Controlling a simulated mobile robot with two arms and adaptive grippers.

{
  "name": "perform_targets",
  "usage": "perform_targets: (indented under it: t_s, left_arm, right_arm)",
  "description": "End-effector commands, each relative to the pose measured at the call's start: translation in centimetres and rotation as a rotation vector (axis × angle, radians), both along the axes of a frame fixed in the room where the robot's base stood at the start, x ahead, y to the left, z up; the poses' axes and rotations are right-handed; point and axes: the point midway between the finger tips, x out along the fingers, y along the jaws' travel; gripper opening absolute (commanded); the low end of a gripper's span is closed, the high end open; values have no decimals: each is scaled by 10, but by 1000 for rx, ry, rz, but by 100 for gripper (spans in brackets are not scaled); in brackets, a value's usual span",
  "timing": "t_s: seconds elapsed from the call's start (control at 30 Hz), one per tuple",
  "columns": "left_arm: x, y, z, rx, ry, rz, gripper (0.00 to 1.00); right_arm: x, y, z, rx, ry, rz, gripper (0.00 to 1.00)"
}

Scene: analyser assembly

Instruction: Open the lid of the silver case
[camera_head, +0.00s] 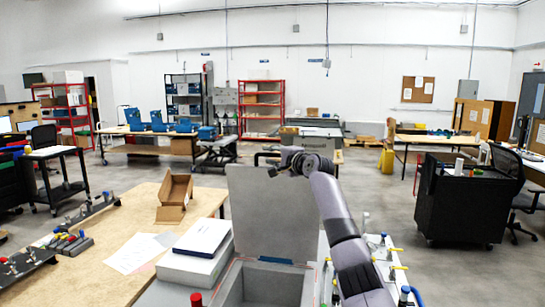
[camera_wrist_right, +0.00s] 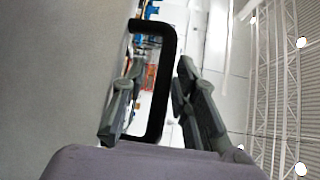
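The silver case (camera_head: 233,284) stands at the bottom centre of the head view with its inside showing. Its grey lid (camera_head: 268,212) stands about upright at the back of the opening. The lid also fills the left of the right wrist view (camera_wrist_right: 60,80). A black handle (camera_wrist_right: 168,60) sticks out from the lid. My right gripper (camera_head: 279,166) is at the lid's top edge. In the wrist view its two fingers (camera_wrist_right: 156,100) are apart, with the handle's outer bar between them and gaps beside it. My left gripper is not in view.
White boxes (camera_head: 196,250) stand just left of the case. An open cardboard box (camera_head: 175,195) and papers lie on the wooden table (camera_head: 100,282). Small coloured fittings (camera_head: 393,268) are right of the case. A black cart (camera_head: 462,205) stands farther right.

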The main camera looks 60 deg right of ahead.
Motion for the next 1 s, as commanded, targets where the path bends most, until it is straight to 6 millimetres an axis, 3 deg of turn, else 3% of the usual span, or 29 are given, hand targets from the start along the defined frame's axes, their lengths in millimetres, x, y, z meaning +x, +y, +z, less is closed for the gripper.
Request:
perform_targets:
  t_s: [0.53,1.0]
  left_arm:
    - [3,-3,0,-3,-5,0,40]
    - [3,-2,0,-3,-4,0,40]
  right_arm:
    - [-10,5,0,-2,1,1,32]
    - [-81,35,4,0,-1,0,32]
